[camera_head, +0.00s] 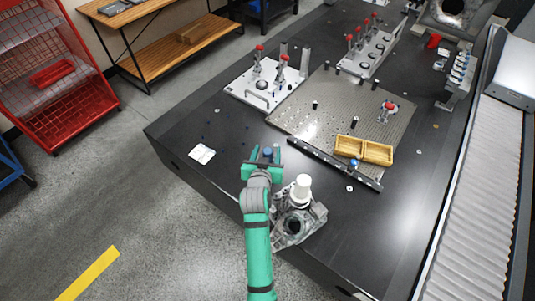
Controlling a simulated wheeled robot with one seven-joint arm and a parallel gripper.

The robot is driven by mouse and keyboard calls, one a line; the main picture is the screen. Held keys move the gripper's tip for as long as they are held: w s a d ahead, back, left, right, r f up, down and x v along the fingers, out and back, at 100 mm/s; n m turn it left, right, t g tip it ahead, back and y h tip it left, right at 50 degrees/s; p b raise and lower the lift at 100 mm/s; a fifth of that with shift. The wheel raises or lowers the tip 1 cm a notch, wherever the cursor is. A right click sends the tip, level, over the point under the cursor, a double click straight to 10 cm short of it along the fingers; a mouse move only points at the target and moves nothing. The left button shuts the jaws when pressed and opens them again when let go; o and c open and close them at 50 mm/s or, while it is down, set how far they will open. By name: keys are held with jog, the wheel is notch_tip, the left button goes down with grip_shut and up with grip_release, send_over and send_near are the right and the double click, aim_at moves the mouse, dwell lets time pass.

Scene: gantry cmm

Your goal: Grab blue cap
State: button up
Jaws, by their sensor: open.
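My gripper (265,153) is at the end of my green arm, open, over the black table near its front left edge. A small dark blue round thing (267,153), which looks like a blue cap, shows between the fingers. I cannot tell whether the fingers touch it or how high they are above it. Another small blue piece (354,163) is at the near edge of the wooden two-part tray (378,153), by the dark rail. My gripper partly hides the table around the cap.
A grey metal casting (293,227) with a white cylinder (302,188) stands just right of my arm. A perforated plate (318,118) and a white fixture plate with red-topped clamps (264,84) lie farther back. A white card (202,153) lies on clear table to the left.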

aim_at(269, 148)
jog(key=x, duration=0.3)
jog(key=shift+w+d+f, duration=0.15)
jog(key=shift+w+f, duration=0.1)
jog(key=shift+w, duration=0.1)
jog(key=shift+f, duration=0.1)
jog(key=shift+c, duration=0.4)
jog(key=c, duration=1.1)
jog(key=shift+o, duration=0.2)
